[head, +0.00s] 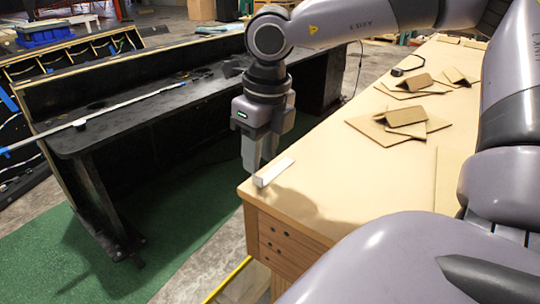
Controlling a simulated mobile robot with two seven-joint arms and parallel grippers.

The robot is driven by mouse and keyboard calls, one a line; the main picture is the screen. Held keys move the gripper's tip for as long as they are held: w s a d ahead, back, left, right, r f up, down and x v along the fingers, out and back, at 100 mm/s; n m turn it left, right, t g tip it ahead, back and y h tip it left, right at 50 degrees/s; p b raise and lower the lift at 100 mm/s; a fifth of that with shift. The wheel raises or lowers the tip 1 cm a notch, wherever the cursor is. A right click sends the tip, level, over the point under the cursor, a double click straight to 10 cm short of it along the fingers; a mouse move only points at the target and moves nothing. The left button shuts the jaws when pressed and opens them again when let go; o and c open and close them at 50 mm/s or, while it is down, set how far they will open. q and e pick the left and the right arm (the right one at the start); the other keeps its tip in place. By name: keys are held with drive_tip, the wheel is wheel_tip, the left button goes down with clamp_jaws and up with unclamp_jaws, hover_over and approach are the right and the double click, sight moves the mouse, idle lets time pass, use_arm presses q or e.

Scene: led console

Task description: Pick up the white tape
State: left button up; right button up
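My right gripper (258,168) points down over the near left corner of the tan table (335,150). Its fingertips are at the left end of a white bar-shaped piece (275,171) lying on the tabletop, which may be the white tape. I cannot tell whether the fingers touch it or how far apart they are. A long thin whitish strip (130,102) with blue ends lies across the black console (160,115), and a small dark-and-white round piece (79,125) is by it. My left gripper is not in view.
Folded cardboard pieces (388,130) lie farther along the table, with a small black item (397,72) near its far left edge. The tabletop between them and the white piece is clear. A green mat (185,215) covers the floor between console and table.

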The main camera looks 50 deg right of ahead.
sight(258, 176)
drive_tip(key=shift+w+f, duration=0.15)
drive_tip(key=shift+f, duration=0.95)
drive_tip(key=shift+w+f, duration=0.15)
drive_tip(key=shift+f, duration=0.9)
clamp_jaws()
